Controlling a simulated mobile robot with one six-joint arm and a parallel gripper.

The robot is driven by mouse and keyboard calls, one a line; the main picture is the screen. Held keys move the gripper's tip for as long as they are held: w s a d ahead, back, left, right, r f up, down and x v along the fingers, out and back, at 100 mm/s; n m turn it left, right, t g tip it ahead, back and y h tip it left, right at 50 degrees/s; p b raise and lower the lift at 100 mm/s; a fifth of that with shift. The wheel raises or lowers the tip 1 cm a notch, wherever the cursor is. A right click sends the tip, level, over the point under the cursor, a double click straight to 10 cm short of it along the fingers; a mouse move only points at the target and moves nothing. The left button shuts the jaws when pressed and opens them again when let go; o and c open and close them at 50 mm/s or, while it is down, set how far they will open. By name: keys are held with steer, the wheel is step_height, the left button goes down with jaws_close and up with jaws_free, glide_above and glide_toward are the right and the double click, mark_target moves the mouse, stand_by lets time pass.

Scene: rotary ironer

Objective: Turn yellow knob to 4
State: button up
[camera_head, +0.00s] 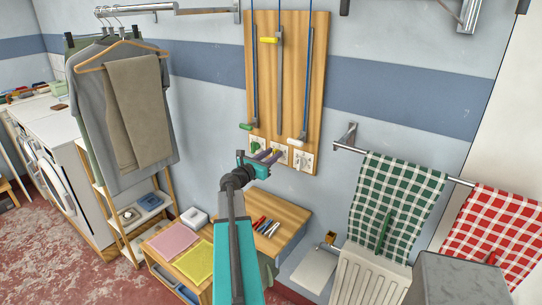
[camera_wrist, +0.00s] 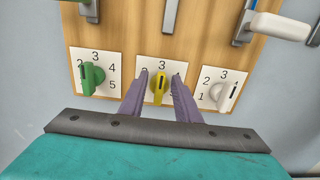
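The yellow knob (camera_wrist: 160,88) is in the middle of the wrist view on a white dial plate. Its upright grip points roughly at the 3; the 2 shows to the left, and the 4 is hidden behind my right finger. My gripper (camera_wrist: 161,75) has its two purple fingers apart, one on each side of the yellow knob, with a gap visible at each side. I cannot tell how deep the fingers reach around it. In the head view my gripper (camera_head: 270,156) is at the dial plates and largely covers the yellow knob.
A green knob (camera_wrist: 93,76) is on the left plate and a white knob (camera_wrist: 221,95) on the right plate. Sliders with coloured handles run up the wooden board (camera_head: 267,80) above. Checked towels (camera_head: 395,195) hang at the right.

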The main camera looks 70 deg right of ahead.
steer(key=shift+a, duration=0.1)
jaws_close()
stand_by(0.4)
steer(key=shift+b, duration=0.3)
